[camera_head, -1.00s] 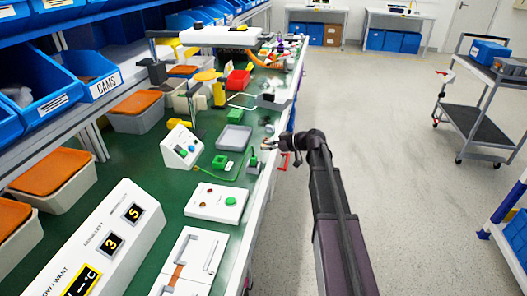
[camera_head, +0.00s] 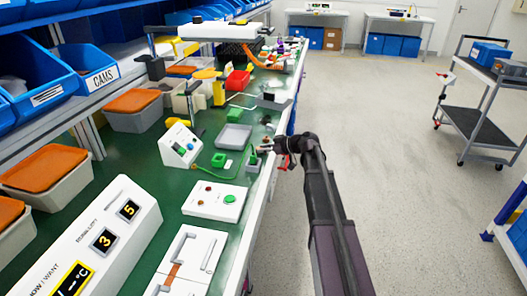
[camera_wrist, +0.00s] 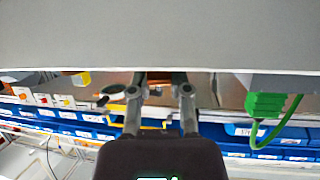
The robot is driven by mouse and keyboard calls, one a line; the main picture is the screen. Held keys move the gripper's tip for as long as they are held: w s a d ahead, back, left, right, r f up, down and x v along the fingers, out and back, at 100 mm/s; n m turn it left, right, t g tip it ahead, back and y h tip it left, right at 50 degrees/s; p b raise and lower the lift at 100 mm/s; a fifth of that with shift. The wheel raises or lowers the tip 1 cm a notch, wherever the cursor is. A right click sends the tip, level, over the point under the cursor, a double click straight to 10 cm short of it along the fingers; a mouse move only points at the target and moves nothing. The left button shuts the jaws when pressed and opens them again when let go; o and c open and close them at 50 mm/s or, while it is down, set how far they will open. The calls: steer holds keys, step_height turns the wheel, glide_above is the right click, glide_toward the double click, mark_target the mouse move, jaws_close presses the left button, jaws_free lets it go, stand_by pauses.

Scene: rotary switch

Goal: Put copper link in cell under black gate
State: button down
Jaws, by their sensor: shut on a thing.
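My gripper (camera_head: 263,149) is over the right edge of the green bench, beside a small grey block with a green top (camera_head: 253,164). In the wrist view its fingers (camera_wrist: 160,84) are shut on a small brown-copper piece (camera_wrist: 160,82), which I take to be the copper link; its ends are mostly hidden. A pale grey surface fills the top of that view, close beyond the fingertips. A white panel (camera_head: 208,243) with a copper strip stands at the near end of the bench. I cannot make out which cell lies under a black gate.
A green connector (camera_wrist: 265,104) with a looping cable shows right of the fingers in the wrist view. On the bench are a white button panel (camera_head: 214,201), a sloped white switch box (camera_head: 181,145) and a grey tray (camera_head: 234,137).

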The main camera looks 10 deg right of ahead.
steer(key=shift+f, duration=0.2)
steer(key=c, duration=0.6)
jaws_free()
steer(key=shift+r+p+v, duration=0.1)
steer(key=shift+p+v, duration=1.2)
steer(key=shift+v, duration=2.15)
steer(key=shift+r+p+v, duration=0.15)
steer(key=shift+p+v, duration=1.1)
steer(key=shift+v, duration=2.2)
steer(key=shift+w, duration=0.15)
